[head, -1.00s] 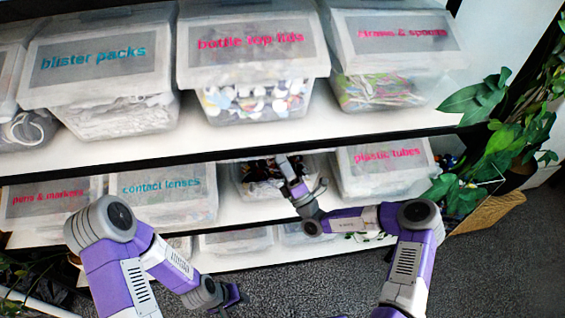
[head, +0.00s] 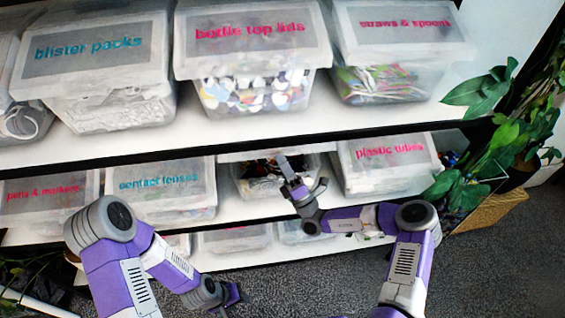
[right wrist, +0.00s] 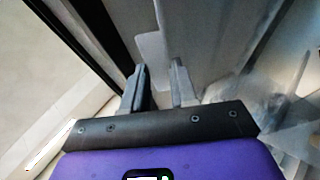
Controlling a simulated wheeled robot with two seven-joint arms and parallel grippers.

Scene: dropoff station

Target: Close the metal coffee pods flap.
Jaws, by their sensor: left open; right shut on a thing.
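An open bin (head: 246,184) without a readable label sits on the lower shelf between the contact lenses and plastic tubes bins. I take it as the metal coffee pods bin. Dark mixed contents show in its opening, and a pale edge above looks like its raised flap (head: 240,155). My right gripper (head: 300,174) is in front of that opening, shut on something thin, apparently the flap. The right wrist view shows its fingers (right wrist: 160,85) at a pale translucent panel (right wrist: 152,52). My left gripper (head: 234,295) is open and empty, low in front of the shelf.
The contact lenses bin (head: 165,188) and plastic tubes bin (head: 385,163) flank the open bin closely. The upper shelf edge (head: 330,137) runs just above. A plant (head: 480,165) stands at the right.

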